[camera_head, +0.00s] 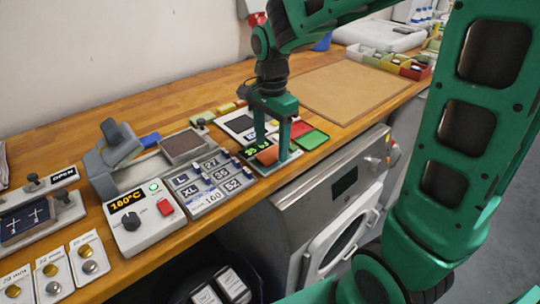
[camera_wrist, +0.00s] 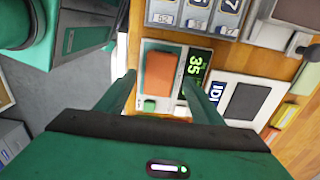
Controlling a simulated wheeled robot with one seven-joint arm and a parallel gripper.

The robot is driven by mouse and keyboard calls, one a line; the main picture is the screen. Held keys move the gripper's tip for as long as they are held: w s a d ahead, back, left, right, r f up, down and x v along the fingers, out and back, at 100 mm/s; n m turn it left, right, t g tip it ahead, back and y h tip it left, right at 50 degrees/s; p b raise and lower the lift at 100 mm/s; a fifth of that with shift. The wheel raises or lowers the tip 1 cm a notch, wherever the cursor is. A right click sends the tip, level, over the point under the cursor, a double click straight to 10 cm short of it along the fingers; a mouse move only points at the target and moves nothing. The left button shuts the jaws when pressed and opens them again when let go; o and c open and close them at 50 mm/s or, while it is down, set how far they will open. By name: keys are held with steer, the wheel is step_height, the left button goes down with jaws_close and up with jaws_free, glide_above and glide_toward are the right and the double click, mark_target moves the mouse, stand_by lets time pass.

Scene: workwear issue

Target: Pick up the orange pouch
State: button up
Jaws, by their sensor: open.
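The orange pouch (camera_head: 267,156) lies flat on a small device with a green number display, near the front edge of the wooden bench. In the wrist view the orange pouch (camera_wrist: 160,74) shows whole between my fingers, beside the display reading 35. My green gripper (camera_head: 272,148) points down over the pouch, and its fingers partly cover it in the head view. In the wrist view my gripper (camera_wrist: 158,84) is open, one finger to each side of the pouch. I cannot tell whether the fingertips touch it or the device.
A size panel (camera_head: 209,187) stands left of the device, and a heat press (camera_head: 137,212) with a 180°C display further left. Red (camera_head: 300,129) and green (camera_head: 312,139) pads lie to the right. A washing machine (camera_head: 335,215) stands below the bench. A brown board (camera_head: 350,90) lies behind right.

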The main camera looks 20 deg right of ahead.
steer(key=shift+f, duration=0.95)
steer(key=c, duration=1.2)
